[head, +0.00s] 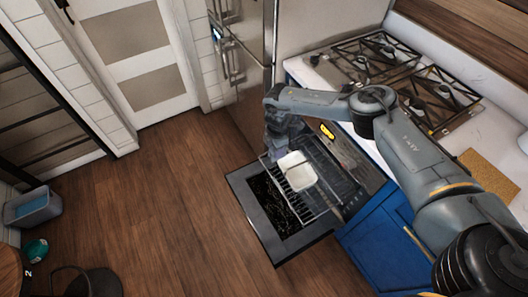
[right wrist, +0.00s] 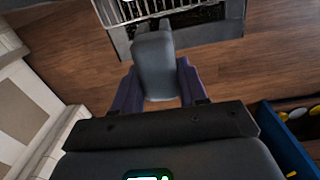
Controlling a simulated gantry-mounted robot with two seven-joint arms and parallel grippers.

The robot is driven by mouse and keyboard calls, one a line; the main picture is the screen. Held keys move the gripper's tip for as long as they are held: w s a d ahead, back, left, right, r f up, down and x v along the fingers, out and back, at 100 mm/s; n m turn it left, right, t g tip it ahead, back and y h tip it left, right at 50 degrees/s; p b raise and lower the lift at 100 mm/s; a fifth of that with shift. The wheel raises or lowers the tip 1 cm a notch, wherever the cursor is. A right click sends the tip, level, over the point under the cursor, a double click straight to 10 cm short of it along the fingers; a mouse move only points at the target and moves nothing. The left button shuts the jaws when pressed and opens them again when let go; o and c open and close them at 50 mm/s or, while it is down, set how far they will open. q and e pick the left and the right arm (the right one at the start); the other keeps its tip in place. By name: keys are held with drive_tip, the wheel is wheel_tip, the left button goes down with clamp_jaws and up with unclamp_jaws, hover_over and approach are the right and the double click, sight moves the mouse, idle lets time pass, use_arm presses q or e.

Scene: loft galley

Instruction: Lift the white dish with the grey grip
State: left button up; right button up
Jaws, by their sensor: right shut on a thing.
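The white dish (head: 295,171) shows in the head view over the pulled-out wire rack of the open oven. It looks level and empty; I cannot tell whether it rests on the rack or hangs just above it. My right gripper (head: 278,147) is at the dish's far left end. In the right wrist view its two purple fingers (right wrist: 156,88) are shut on the grey grip (right wrist: 155,62), which lies between them. The white part of the dish cannot be made out in that view. My left gripper is in neither view.
The open oven door (head: 262,212) lies under the rack (head: 325,187). The gas hob (head: 395,75) and worktop are above right, the steel fridge (head: 250,70) at the back. A grey-blue bin (head: 32,207) stands far left. The wooden floor (head: 150,200) between is mostly clear.

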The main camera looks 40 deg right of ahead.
wheel_tip(320, 180, down, 12)
drive_tip(key=s+d+b, duration=0.2)
drive_tip(key=b, duration=1.1)
hover_over(293, 167)
drive_tip(key=shift+d+f, duration=0.15)
drive_tip(key=shift+f, duration=0.7)
drive_tip(key=shift+s+d+b, duration=0.15)
drive_tip(key=shift+d+b, duration=0.45)
drive_tip(key=shift+d, duration=0.15)
drive_tip(key=shift+s, duration=0.1)
drive_tip(key=shift+p, duration=0.35)
